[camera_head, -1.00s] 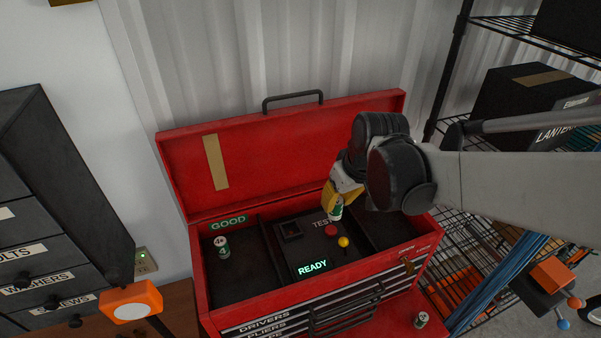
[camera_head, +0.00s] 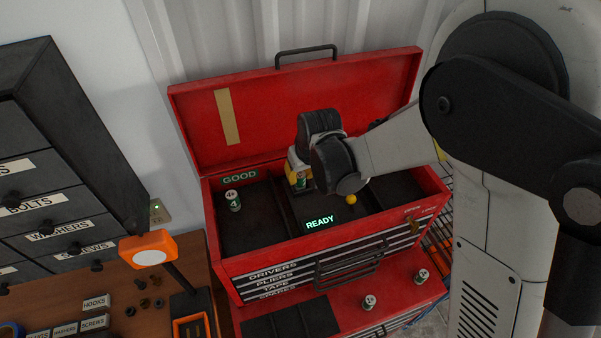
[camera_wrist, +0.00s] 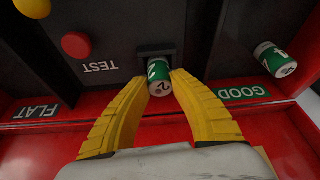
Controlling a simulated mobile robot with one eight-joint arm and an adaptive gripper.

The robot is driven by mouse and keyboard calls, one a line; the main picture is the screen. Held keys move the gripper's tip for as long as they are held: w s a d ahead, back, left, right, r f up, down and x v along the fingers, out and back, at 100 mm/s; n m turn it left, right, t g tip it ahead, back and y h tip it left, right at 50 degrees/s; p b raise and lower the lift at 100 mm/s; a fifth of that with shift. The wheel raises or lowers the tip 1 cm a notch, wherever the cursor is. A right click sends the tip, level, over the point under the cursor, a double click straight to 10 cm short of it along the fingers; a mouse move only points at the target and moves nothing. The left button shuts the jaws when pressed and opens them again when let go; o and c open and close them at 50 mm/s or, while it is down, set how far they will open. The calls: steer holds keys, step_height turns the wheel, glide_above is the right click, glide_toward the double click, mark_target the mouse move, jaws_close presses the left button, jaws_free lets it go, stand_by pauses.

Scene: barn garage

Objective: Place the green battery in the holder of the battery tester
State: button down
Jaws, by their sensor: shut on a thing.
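The green battery with a white band and the digit 2 (camera_wrist: 158,76) is between the yellow fingertips of my gripper (camera_wrist: 157,94); the gripper is shut on it. In the head view my gripper (camera_head: 299,172) is over the tester panel in the red tool chest, with the green battery (camera_head: 302,182) below it. In the wrist view the battery's far end overlaps the dark square holder (camera_wrist: 152,49) of the tester; I cannot tell whether it is inside. My gripper and arm hide the holder in the head view. The tester display (camera_head: 320,222) reads READY.
Two batteries (camera_head: 368,303) (camera_head: 421,276) stand on the lower red top. A red button (camera_wrist: 76,45) and a yellow knob (camera_head: 351,199) rise from the panel. The raised lid (camera_head: 290,105) stands behind.

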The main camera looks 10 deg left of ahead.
steer(key=shift+s, duration=0.1)
steer(key=shift+f, duration=0.15)
steer(key=c, duration=1.2)
jaws_free()
steer(key=shift+c, duration=0.2)
